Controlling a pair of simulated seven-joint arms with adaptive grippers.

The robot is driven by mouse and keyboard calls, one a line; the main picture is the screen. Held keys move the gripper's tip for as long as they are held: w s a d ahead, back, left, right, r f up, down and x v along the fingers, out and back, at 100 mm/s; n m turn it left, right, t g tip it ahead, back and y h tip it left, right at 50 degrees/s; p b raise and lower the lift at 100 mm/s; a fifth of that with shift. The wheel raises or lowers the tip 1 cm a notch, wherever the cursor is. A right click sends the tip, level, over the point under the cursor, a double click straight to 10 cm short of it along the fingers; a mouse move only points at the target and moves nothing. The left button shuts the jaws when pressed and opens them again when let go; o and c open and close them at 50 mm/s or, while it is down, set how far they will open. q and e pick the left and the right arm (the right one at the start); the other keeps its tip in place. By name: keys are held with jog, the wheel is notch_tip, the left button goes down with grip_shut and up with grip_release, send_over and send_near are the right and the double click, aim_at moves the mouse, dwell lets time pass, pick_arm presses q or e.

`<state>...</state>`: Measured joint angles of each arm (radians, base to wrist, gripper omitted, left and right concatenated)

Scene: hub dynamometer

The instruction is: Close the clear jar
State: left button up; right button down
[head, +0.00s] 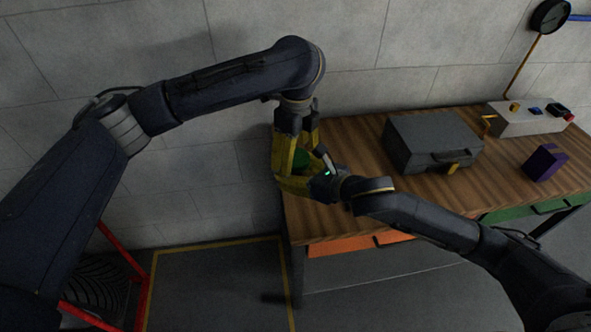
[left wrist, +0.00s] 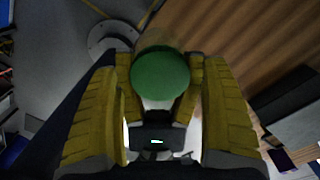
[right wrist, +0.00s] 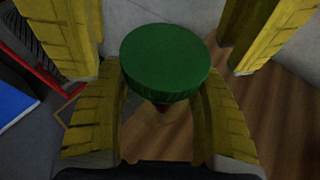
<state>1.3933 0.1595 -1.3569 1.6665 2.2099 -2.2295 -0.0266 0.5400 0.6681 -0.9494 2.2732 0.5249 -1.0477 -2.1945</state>
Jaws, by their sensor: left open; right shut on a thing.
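The green lid (head: 301,158) sits on top of the clear jar, near the table's left end. The lid shows whole in the left wrist view (left wrist: 160,73) and the right wrist view (right wrist: 165,62). The clear jar (right wrist: 150,128) is mostly hidden under it; something red shows just below the lid. My right gripper (head: 296,182) is shut on the jar, one finger on each side below the lid. My left gripper (head: 298,148) points down from above, open, with its fingers apart on either side of the lid. I cannot tell how tightly the lid sits.
The wooden table (head: 350,215) carries a grey case (head: 432,143), a purple block (head: 545,163) and a pale control box (head: 527,117) to the right. A grey wall (head: 380,50) stands behind. The two grippers are crowded close together around the jar.

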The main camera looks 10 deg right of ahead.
pick_arm(q)
jog(key=shift+f, duration=0.4)
jog(key=c, duration=1.3)
jog(key=shift+c, duration=0.2)
jog(key=o, duration=1.4)
jog(key=shift+c, duration=0.2)
notch_tip(320, 180, up, 12)
